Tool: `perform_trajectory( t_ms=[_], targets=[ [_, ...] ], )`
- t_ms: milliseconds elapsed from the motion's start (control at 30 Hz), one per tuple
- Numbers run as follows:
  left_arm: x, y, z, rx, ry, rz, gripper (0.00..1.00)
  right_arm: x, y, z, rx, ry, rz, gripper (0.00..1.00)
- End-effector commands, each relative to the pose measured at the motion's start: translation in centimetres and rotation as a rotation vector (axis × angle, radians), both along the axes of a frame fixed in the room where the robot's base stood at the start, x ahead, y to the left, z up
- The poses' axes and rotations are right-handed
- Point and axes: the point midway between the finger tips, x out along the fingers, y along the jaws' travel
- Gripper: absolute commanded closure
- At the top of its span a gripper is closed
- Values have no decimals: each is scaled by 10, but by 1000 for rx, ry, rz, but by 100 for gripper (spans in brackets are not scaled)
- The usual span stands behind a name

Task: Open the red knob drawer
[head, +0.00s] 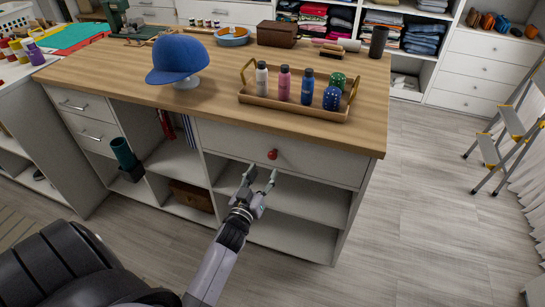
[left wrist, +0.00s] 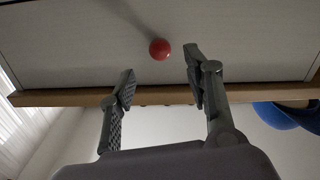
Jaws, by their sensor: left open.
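The red knob (head: 272,154) sits on the middle of a wide white drawer (head: 322,162) under the wooden counter top. The drawer front looks flush with the cabinet. My left gripper (head: 262,172) is open and empty, just below and in front of the knob in the head view. In the left wrist view the scene looks upside down; the red knob (left wrist: 160,49) shows between the two fingertips of the left gripper (left wrist: 158,63), nearer the right finger. I see no contact with the knob. My right gripper is not in view.
Open shelves (head: 290,201) lie below the drawer. On the counter (head: 215,105) stand a blue cap (head: 178,58) and a wooden tray (head: 292,108) with several bottles. A step ladder (head: 500,140) stands at the right. The floor right of the cabinet is clear.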

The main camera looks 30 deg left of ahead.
Motion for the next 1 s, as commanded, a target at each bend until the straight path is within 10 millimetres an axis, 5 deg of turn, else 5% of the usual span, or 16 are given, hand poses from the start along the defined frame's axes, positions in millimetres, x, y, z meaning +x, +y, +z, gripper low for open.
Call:
perform_trajectory(
  t_ms=[400,833,1000],
  targets=[
    [72,17,0,-1,-1,0,54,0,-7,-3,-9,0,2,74],
    [81,20,0,0,1,0,54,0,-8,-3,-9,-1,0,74],
    [81,19,0,0,1,0,64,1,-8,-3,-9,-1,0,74]
  ],
)
